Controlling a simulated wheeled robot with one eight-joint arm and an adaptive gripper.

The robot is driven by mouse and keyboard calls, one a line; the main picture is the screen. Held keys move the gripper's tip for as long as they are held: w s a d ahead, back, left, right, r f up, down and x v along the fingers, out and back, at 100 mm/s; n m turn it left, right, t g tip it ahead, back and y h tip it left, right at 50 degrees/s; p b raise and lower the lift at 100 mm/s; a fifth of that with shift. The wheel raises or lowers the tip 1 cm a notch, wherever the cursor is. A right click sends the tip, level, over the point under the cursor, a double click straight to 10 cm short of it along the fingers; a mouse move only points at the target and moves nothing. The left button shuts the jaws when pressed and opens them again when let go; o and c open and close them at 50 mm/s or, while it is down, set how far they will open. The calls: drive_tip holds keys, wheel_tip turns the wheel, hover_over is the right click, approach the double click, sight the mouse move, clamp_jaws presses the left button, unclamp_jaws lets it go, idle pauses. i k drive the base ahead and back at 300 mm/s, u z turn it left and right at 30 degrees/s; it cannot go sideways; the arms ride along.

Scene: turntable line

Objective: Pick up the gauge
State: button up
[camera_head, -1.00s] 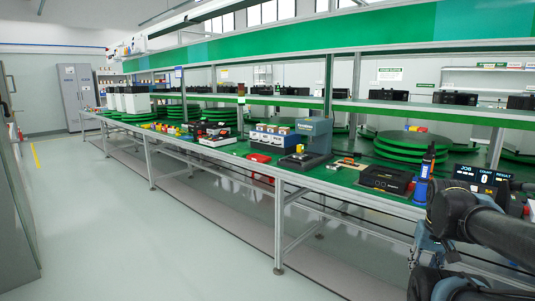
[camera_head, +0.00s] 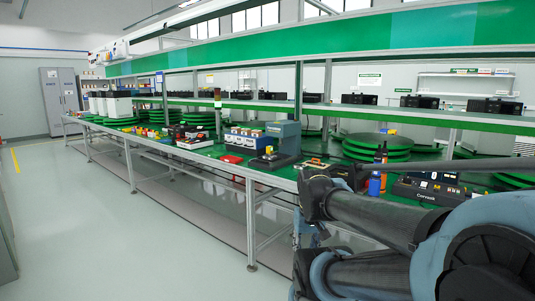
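I cannot make out with certainty which item is the gauge. A grey-blue bench device with an upright column (camera_head: 287,138) stands on the green-topped bench (camera_head: 205,152), with a small red and yellow part at its base. A black box-shaped console with buttons (camera_head: 424,191) lies at the right of the bench, partly behind my arm. My arm's dark links fill the lower right of the head view, in front of the bench. My gripper's fingertips do not show.
A blue bottle (camera_head: 375,184) and an orange-tipped tool stand beside my arm. Stacked green turntables (camera_head: 375,147) stand behind. White and blue boxes (camera_head: 245,139) and a red part (camera_head: 231,159) sit left of the grey-blue device. The floor (camera_head: 110,220) at left is clear.

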sight(269, 149)
drive_tip(key=u, duration=0.1)
drive_tip(key=i, duration=1)
drive_tip(key=z, duration=0.1)
